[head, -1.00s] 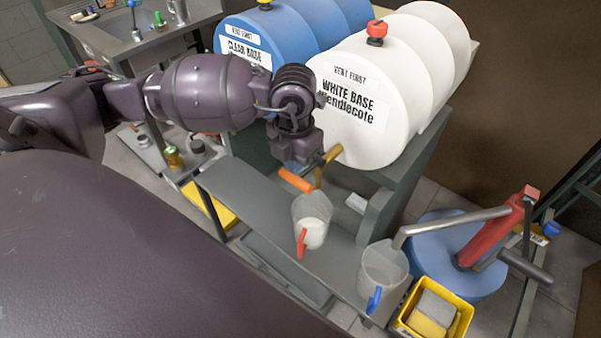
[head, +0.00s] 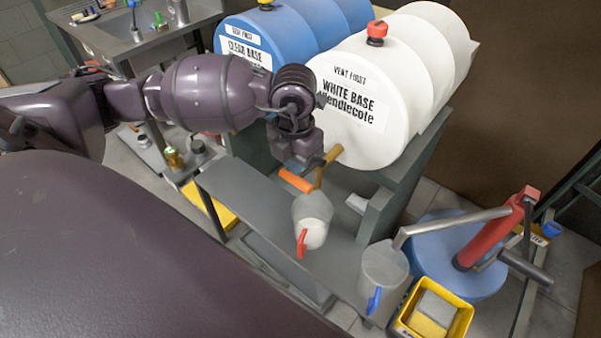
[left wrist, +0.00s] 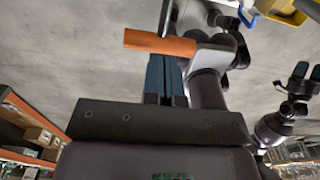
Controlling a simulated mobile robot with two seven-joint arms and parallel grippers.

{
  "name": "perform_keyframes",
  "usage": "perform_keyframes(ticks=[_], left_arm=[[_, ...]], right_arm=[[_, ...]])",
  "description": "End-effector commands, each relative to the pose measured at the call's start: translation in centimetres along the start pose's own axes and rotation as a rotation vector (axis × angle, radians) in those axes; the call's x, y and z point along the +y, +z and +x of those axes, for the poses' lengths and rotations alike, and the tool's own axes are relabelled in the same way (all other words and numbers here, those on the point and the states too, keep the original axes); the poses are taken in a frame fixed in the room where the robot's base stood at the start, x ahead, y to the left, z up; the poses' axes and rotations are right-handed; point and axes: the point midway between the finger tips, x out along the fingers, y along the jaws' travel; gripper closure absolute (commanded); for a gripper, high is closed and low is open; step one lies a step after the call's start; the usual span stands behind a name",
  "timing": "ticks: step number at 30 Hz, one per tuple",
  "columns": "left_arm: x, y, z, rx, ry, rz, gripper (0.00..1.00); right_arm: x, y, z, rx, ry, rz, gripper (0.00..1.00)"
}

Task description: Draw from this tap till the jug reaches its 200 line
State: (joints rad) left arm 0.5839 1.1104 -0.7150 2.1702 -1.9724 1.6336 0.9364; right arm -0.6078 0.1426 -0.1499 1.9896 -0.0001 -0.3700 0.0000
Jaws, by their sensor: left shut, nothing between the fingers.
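The white drum (head: 375,130) labelled WHITE BASE lies on a rack, with a brass tap (head: 329,163) low on its front end. The tap's orange handle (head: 296,181) points left in the head view and crosses the top of the left wrist view (left wrist: 160,43). My left gripper (left wrist: 167,80) is shut and empty, close to the handle; whether it touches is unclear. A clear jug with a red handle (head: 302,243) stands below the tap with white liquid (head: 315,236) in it. Its marks cannot be read. My right gripper (left wrist: 308,74) appears small in the left wrist view, fingers apart.
A second clear jug (head: 383,262) with a blue handle stands to the right, by a yellow tub of sponges (head: 433,316). A blue drum (head: 241,50) lies left of the white one. A red pump (head: 492,236) stands on a blue round drum (head: 447,278) at right.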

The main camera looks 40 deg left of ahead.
Motion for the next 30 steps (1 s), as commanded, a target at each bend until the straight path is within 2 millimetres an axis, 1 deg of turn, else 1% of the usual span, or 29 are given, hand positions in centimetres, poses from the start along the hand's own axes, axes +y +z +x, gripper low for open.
perform_keyframes(ticks=[7,19,26,30], left_arm=[[0.0,0.0,0.0,0.0,0.0,0.0,1.0],[0.0,0.0,0.1,0.0,0.0,0.0,1.0],[0.0,0.0,0.6,0.001,0.0,0.0,1.0],[0.0,0.0,1.0,0.001,0.0,0.0,1.0]], right_arm=[[0.0,-0.2,0.0,0.003,0.0,0.0,0.32],[-0.1,-1.2,0.5,0.023,-0.003,-0.002,0.32],[-0.1,-0.7,0.6,0.017,-0.004,-0.002,0.32],[-0.1,-0.1,0.6,0.007,-0.003,-0.002,0.32]])
